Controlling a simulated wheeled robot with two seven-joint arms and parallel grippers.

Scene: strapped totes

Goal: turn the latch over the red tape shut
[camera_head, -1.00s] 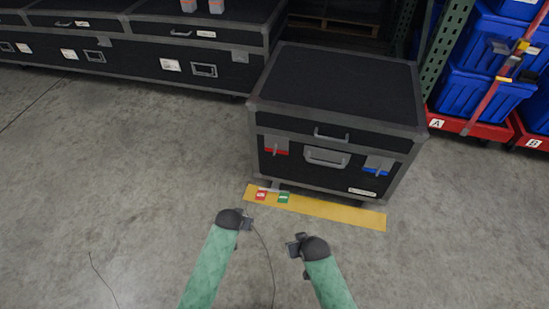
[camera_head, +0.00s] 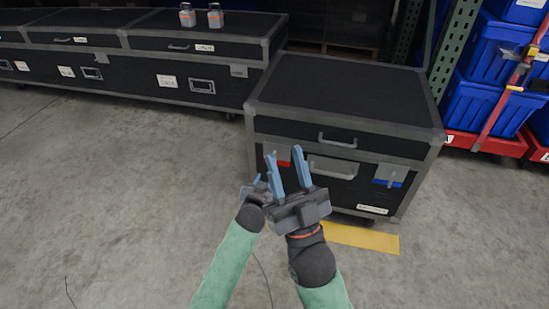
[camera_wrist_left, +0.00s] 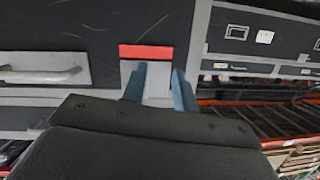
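The red tape (camera_head: 284,163) is a short strip on the front of the black case, low on a grey latch (camera_head: 283,154). My right gripper's fingers partly cover both in the head view. In the left wrist view the red tape (camera_wrist_left: 146,52) lies just beyond the fingertips, and the grey latch plate (camera_wrist_left: 157,84) shows between the fingers. My left gripper (camera_head: 256,181) is open; contact with the latch cannot be told. It also shows in the left wrist view (camera_wrist_left: 160,72). My right gripper (camera_head: 285,153) is open and empty, fingers pointing up, nearer the head camera.
The black case (camera_head: 345,90) has a second latch over blue tape (camera_head: 389,182) and a middle handle (camera_head: 334,168). Yellow floor tape (camera_head: 362,238) lies before it. Long black cases (camera_head: 150,90) stand behind left, blue totes (camera_head: 480,105) at right. The floor at left is clear.

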